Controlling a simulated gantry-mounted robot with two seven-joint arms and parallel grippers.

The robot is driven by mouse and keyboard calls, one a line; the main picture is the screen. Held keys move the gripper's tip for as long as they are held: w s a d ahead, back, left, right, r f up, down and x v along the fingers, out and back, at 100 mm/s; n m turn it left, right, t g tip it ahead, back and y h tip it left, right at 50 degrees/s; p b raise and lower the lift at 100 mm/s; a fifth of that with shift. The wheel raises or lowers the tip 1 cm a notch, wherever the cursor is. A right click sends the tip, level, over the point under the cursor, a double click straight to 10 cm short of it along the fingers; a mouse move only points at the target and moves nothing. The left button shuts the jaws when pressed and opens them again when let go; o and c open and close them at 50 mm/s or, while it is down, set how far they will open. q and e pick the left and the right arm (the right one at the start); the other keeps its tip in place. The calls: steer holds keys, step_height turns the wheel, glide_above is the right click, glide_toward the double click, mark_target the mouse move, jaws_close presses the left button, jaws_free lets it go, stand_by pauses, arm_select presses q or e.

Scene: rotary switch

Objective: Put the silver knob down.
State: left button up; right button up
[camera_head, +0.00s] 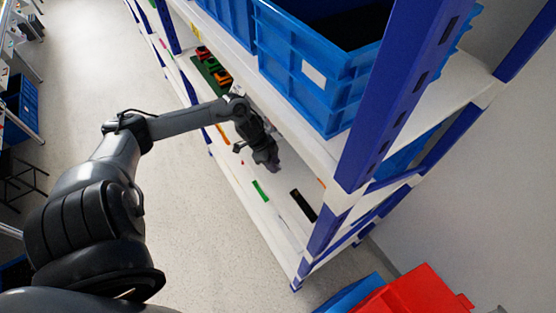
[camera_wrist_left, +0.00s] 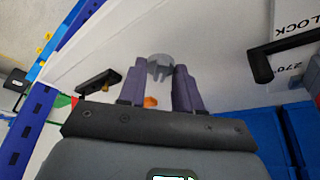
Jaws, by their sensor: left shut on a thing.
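The silver knob (camera_wrist_left: 160,67) is a small grey round piece with prongs. In the left wrist view it sits between the fingertips of my left gripper (camera_wrist_left: 159,75), which is shut on it. In the head view my left gripper (camera_head: 271,162) reaches over the white lower shelf (camera_head: 245,178) of the blue-posted rack. The knob cannot be made out clearly there. From these views I cannot tell whether the knob touches the shelf. My right gripper is not in view.
On the lower shelf lie a black strip (camera_head: 303,205) and a green strip (camera_head: 260,191). Red, orange and green parts (camera_head: 213,70) stand farther along. A blue crate (camera_head: 310,85) sits on the shelf above. A blue post (camera_head: 400,90) stands to the right.

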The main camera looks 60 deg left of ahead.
arm_select(q)
steer(key=shift+s+f, duration=0.15)
steer(key=shift+f, duration=1.05)
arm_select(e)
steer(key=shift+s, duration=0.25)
arm_select(q)
steer(key=shift+f, duration=0.15)
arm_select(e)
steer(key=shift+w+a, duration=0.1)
arm_select(q)
steer(key=o, duration=1)
steer(key=shift+r, duration=0.2)
steer(key=v, duration=0.6)
steer(key=shift+s+a+r, duration=0.15)
steer(key=shift+s+r, duration=0.05)
steer(key=shift+r, duration=0.45)
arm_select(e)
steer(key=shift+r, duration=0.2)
